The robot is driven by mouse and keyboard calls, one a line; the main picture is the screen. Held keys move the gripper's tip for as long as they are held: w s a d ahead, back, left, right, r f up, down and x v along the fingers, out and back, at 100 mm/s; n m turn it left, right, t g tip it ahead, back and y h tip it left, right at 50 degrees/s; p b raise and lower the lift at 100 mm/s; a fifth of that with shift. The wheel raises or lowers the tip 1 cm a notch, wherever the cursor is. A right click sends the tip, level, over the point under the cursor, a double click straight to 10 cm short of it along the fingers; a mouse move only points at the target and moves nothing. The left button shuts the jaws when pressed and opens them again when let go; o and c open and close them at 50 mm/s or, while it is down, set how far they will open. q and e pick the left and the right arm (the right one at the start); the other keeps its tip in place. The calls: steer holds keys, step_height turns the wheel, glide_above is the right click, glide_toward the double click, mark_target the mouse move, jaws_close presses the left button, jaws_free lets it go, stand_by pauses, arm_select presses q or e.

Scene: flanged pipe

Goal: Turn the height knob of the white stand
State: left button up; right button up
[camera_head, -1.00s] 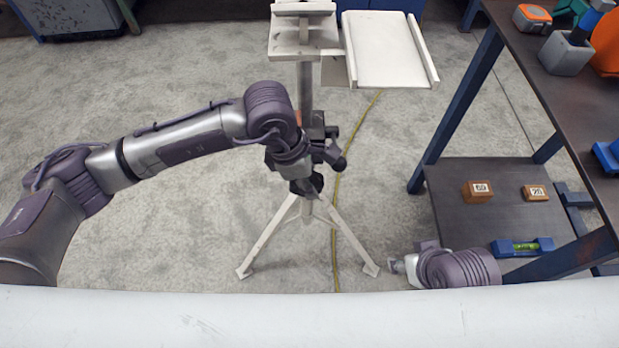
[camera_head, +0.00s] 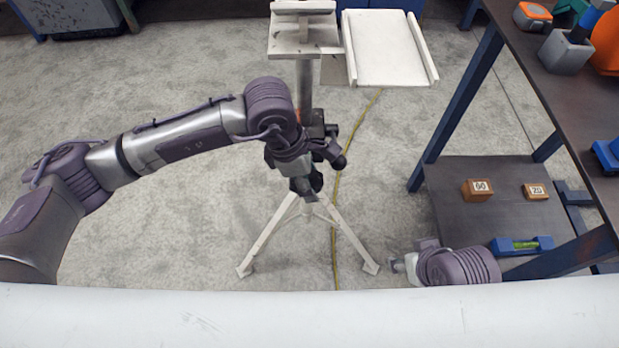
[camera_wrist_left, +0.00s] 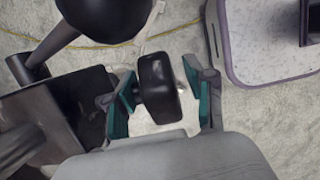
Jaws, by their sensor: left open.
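The white stand (camera_head: 262,243) has tripod legs, a grey post and white trays on top. In the left wrist view, a black knob (camera_wrist_left: 158,88) sits between the two teal-padded fingers of my left gripper (camera_wrist_left: 157,97). The fingers are open, one on each side of the knob; whether either touches it I cannot tell. In the head view my left gripper (camera_head: 311,188) is at the stand's post, above the spread legs, and hides the knob there. My right arm's end (camera_head: 402,264) shows low, right of the stand; its fingers cannot be made out.
A dark table (camera_head: 540,75) with blue legs stands at the right. Its lower shelf (camera_head: 450,215) bears numbered blocks (camera_head: 478,190) and a blue level (camera_head: 523,246). A white pipe (camera_head: 300,320) crosses the front. A yellow cable lies on the floor behind the stand.

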arm_select(q)
steer(key=v, duration=1.1)
steer(key=shift+r, duration=0.3)
